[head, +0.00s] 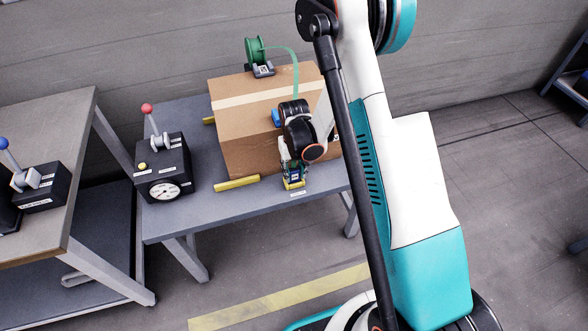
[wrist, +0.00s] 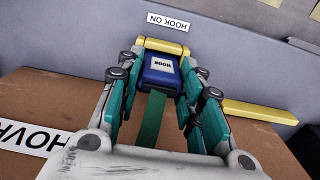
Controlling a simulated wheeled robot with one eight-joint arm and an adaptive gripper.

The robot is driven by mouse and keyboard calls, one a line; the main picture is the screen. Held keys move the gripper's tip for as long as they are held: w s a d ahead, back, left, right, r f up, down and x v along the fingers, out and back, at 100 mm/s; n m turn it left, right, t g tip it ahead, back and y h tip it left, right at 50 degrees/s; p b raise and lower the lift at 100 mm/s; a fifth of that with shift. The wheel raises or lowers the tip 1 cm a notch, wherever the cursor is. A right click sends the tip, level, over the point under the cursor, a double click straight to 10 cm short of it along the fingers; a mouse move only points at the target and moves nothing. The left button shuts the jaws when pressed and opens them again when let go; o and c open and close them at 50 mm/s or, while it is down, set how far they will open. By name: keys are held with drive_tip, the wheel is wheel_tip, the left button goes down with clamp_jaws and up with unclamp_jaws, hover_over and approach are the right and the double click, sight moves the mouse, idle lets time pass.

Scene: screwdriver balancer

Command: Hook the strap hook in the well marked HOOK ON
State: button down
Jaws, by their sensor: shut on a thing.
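My gripper (head: 290,168) is low at the front face of the cardboard box (head: 245,130). In the wrist view my gripper (wrist: 166,75) is shut on the blue strap hook (wrist: 161,72), labelled HOOK, with a finger on each side. A green strap (wrist: 152,122) runs back from the hook; in the head view the strap (head: 294,62) comes from a green reel (head: 255,50) behind the box. A yellow piece (wrist: 165,46) lies just past the hook's tip. The HOOK ON label (wrist: 167,21) is on the grey table beyond it. Whether the hook touches the well cannot be told.
A yellow bar (head: 237,183) lies along the box's front, left of my gripper. A black box with a red-knobbed lever and dial (head: 164,170) stands left on the same table (head: 200,215). Another table (head: 45,120) with a blue-knobbed lever is further left.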

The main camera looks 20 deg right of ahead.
drive_tip(key=shift+w+f, duration=0.1)
idle(0.7)
drive_tip(key=c, duration=1)
unclamp_jaws()
wheel_tip(320, 180, up, 12)
